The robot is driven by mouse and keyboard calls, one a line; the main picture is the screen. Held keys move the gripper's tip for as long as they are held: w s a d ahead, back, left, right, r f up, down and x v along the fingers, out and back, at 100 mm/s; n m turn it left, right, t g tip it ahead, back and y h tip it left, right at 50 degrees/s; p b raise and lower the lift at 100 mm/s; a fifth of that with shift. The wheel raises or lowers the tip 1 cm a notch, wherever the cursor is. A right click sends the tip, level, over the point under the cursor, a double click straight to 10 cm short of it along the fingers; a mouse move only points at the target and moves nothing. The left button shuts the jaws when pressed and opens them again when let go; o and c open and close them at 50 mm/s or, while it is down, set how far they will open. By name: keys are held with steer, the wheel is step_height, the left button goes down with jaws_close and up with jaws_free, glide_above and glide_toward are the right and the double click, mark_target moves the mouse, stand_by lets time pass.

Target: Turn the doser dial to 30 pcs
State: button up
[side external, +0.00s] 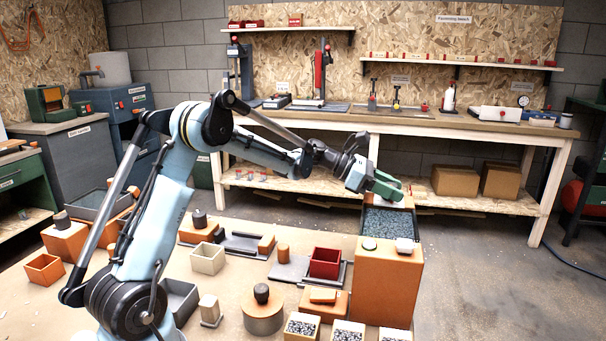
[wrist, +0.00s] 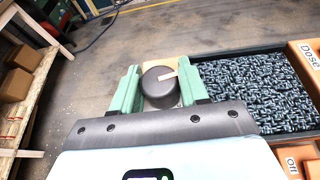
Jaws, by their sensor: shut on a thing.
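The doser (side external: 389,280) is an orange box at the front right of the work table in the side view, with a hopper of small dark metal parts (side external: 388,222) on top. Its dial (wrist: 158,92) is a dark round knob with a pale pointer mark, seen in the wrist view at the hopper's end. The pointer runs toward the upper right of the knob. My gripper (side external: 384,186) has green fingers, one on each side of the knob, shut on it; it also shows in the wrist view (wrist: 157,78). No scale numbers are readable. The gripper hides the dial in the side view.
Labels "Dose" (wrist: 309,54) and "Off" (wrist: 292,164) show on orange parts at the right of the wrist view. A red bin (side external: 324,263), an orange round pot (side external: 262,312) and several small boxes stand left of the doser. Floor beyond the doser is clear.

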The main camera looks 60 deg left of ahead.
steer(key=m+g+h, duration=0.2)
steer(key=shift+m+g, duration=0.4)
steer(key=shift+m+g+h, duration=0.9)
steer(key=shift+m+g, duration=0.9)
steer(key=shift+d+g, duration=0.1)
steer(key=shift+g, duration=0.3)
steer(key=o, duration=1)
steer(key=shift+c, duration=0.2)
steer(key=shift+r, duration=0.15)
steer(key=shift+r, duration=0.3)
steer(key=r, duration=0.2)
steer(key=d+r, duration=0.1)
steer(key=r, duration=0.1)
steer(key=shift+s, duration=0.15)
steer(key=s+d+r, duration=0.4)
steer(key=d+r, duration=0.2)
steer(key=d, duration=0.3)
steer(key=shift+d, duration=0.4)
steer(key=shift+r, duration=0.1)
